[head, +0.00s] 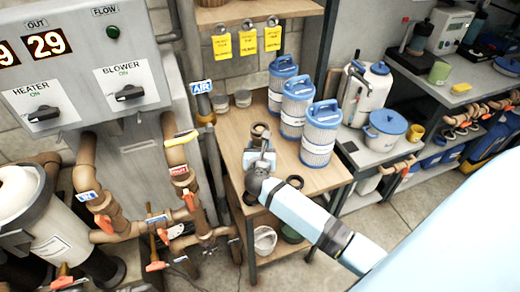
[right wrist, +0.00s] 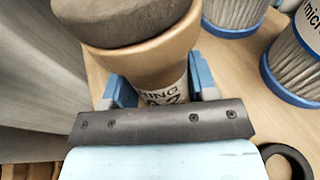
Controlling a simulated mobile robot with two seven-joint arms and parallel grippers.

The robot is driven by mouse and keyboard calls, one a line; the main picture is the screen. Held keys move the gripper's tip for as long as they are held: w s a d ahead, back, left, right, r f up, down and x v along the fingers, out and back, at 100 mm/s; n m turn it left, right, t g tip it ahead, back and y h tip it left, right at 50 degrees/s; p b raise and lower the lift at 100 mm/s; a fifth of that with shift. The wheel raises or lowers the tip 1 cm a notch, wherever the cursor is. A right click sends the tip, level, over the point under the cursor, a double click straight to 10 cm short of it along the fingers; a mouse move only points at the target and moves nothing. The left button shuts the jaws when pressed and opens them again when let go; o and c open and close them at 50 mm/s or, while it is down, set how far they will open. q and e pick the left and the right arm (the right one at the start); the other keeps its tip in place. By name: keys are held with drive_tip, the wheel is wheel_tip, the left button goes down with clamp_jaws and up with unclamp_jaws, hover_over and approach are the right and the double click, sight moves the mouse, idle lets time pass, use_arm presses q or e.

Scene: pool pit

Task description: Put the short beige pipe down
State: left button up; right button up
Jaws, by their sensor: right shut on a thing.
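The short beige pipe (right wrist: 150,60) fills the upper middle of the right wrist view, with a wide grey-brown end and a partly hidden printed label. In the head view its brown end (head: 261,130) shows just beyond my right gripper (head: 260,160), over the wooden table (head: 235,140). My right gripper (right wrist: 160,88) is shut on the pipe, with a blue finger on each side of it. I cannot tell whether the pipe touches the tabletop, as its lower part is hidden. My left gripper is not in view.
Several blue-topped filter cartridges (head: 319,135) stand on the table right of the pipe. Small grey jars (head: 242,98) stand at the back left. A black ring (right wrist: 287,162) lies near the gripper. Upright pipes (head: 175,150) run left of the table.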

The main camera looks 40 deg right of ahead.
drive_tip(key=shift+f, duration=0.3)
drive_tip(key=shift+f, duration=0.1)
drive_tip(key=o, duration=0.9)
drive_tip(key=shift+c, duration=0.2)
drive_tip(key=shift+s+a, duration=0.1)
drive_tip(key=shift+s, duration=0.05)
drive_tip(key=v, duration=1.1)
drive_tip(key=shift+s+a, duration=0.2)
drive_tip(key=shift+s, duration=0.1)
